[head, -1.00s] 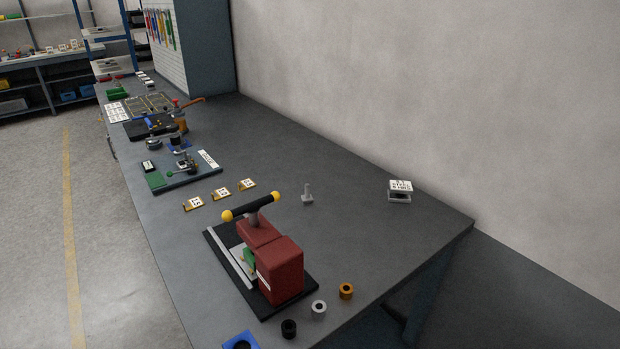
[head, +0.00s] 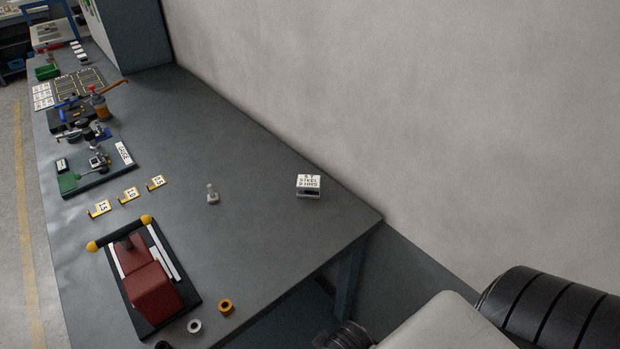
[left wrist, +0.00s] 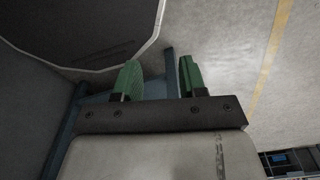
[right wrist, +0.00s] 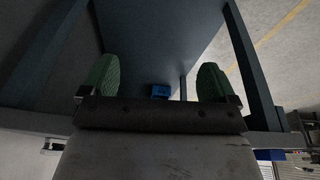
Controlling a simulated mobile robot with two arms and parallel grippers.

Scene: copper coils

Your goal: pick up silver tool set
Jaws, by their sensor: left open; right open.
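A silver ring (head: 194,325) stands at the bench's near edge, in front of a red hand press, with an orange ring (head: 225,306) beside it. A small silver post on a square foot (head: 212,195) stands farther back. I cannot tell which silver piece the task's tool set is. My left gripper (left wrist: 160,80) is open and empty, with green fingers, in the left wrist view. My right gripper (right wrist: 158,80) is open wide and empty in the right wrist view. Neither gripper shows in the head view, and neither touches a silver piece.
The red press (head: 153,286) sits on a black base. Yellow-edged number cards (head: 128,195) and a white label block (head: 308,185) stand on the bench (head: 270,215). Its right middle is clear. A wall runs behind. My arm shows at lower right.

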